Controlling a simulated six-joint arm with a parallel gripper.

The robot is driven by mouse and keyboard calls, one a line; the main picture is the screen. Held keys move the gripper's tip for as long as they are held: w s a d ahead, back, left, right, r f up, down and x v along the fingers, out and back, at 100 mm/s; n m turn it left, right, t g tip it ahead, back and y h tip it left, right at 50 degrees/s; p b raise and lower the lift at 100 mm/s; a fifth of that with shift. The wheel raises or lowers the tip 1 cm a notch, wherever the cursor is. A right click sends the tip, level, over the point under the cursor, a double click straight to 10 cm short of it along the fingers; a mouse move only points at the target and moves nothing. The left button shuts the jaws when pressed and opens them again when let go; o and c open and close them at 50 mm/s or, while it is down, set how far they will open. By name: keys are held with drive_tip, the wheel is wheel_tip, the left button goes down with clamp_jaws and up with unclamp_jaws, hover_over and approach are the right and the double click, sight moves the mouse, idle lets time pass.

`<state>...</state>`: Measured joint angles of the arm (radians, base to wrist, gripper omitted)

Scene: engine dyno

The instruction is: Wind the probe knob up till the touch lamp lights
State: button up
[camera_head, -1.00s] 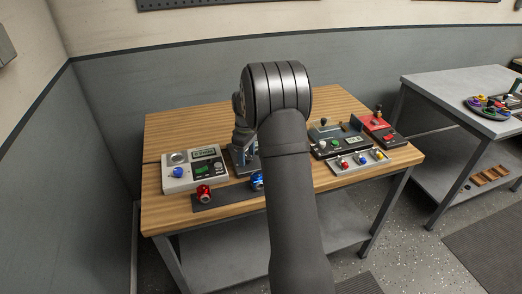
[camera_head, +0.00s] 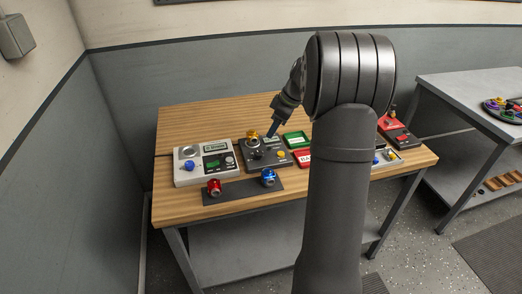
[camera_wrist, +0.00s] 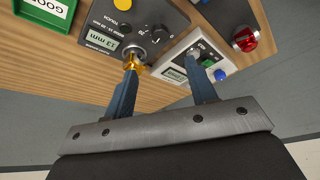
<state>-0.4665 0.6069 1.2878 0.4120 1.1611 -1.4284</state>
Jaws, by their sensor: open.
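The dark probe unit (camera_head: 266,160) stands on the wooden bench, right of a white meter box. In the wrist view its panel (camera_wrist: 100,20) shows a display (camera_wrist: 101,44) reading about 13 mm, a yellow lamp (camera_wrist: 122,4) marked TOUCH and a round knob (camera_wrist: 158,35). I cannot tell if the lamp is lit. A gold piece (camera_wrist: 137,63) shows by my left fingertip, partly hidden by it; it also sits on the unit in the head view (camera_head: 252,135). My gripper (camera_wrist: 163,68) is open, fingers apart, pointing at the unit; contact is unclear.
The white meter box (camera_head: 203,163) with a blue button stands close on the left. A dark strip (camera_head: 240,190) in front holds a red part (camera_head: 214,187) and a blue part (camera_head: 268,178). Green (camera_head: 296,139) and red (camera_head: 303,157) trays are at the right. My arm hides more.

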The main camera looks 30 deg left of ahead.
sight(259, 152)
drive_tip(key=x, duration=1.2)
drive_tip(key=shift+a+f, duration=0.1)
drive_tip(key=shift+f, duration=0.3)
drive_tip(key=c, duration=1)
